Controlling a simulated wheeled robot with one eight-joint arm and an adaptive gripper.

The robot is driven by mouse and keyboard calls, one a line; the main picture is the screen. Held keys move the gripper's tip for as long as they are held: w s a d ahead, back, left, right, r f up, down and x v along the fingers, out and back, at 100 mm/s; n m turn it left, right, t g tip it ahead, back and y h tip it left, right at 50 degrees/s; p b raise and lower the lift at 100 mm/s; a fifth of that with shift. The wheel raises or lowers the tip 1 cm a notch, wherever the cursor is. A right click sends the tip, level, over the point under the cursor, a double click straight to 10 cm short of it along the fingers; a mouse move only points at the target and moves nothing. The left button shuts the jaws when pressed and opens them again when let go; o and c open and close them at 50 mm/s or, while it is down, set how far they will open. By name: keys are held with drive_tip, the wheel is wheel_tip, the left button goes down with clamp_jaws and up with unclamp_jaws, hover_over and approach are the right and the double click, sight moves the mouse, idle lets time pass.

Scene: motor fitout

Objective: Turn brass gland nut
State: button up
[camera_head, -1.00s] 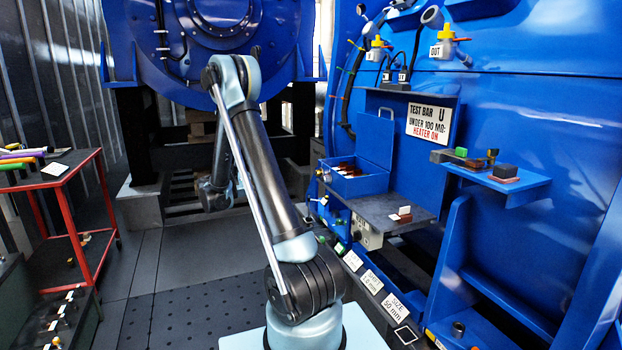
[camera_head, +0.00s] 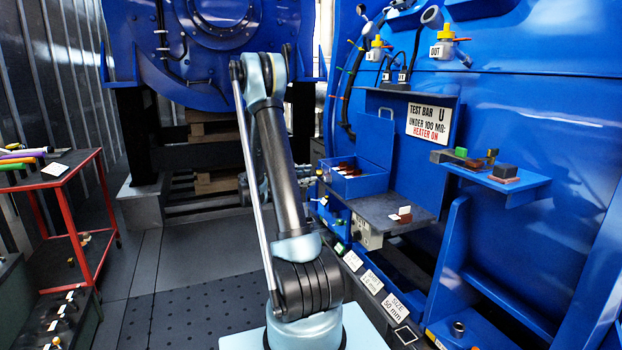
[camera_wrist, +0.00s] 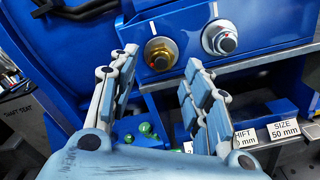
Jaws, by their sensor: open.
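My gripper (camera_wrist: 158,66) is open and empty, with one finger on each side of the nut in the picture. The fingertips look short of the nut, and I see no contact. In the head view my arm hides most of my gripper, and I cannot make out the brass nut there.
A blue box (camera_head: 356,183) and a grey shelf (camera_head: 378,213) project from the blue housing. Below the panel are green parts (camera_wrist: 146,129) and a "SIZE 50 mm" label (camera_wrist: 283,130). A red trolley (camera_head: 77,226) stands left. The floor between is clear.

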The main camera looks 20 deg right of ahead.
drive_tip(key=shift+d, duration=1.15)
drive_tip(key=shift+c, duration=0.5)
clamp_jaws()
